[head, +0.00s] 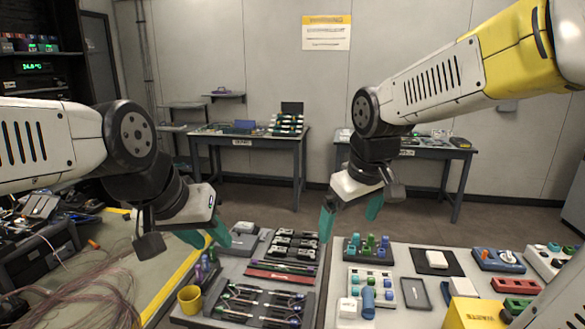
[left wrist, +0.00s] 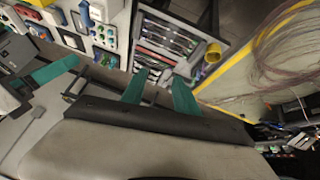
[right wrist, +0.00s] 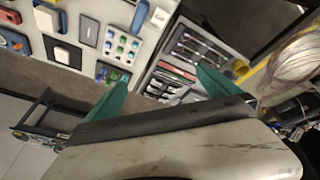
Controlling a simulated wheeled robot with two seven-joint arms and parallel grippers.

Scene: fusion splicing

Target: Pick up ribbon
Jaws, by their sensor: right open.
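The ribbon cannot be told apart with certainty. Several thin dark strands with coloured ends lie in a dark tray (head: 218,289) on the near left of the bench, and thin coloured strips (head: 284,265) lie behind it. The tray also shows in the left wrist view (left wrist: 190,20) and the right wrist view (right wrist: 178,28). My left gripper (head: 204,238) is open and empty, above the bench's left side; its fingers show in the left wrist view (left wrist: 158,92). My right gripper (head: 350,214) is wide open and empty, higher above the middle of the bench; its fingers show in the right wrist view (right wrist: 163,88).
A yellow cup (head: 190,299) stands left of the tray. Loose fibre coils (head: 75,290) lie at the left. Side tables stand by the back wall.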

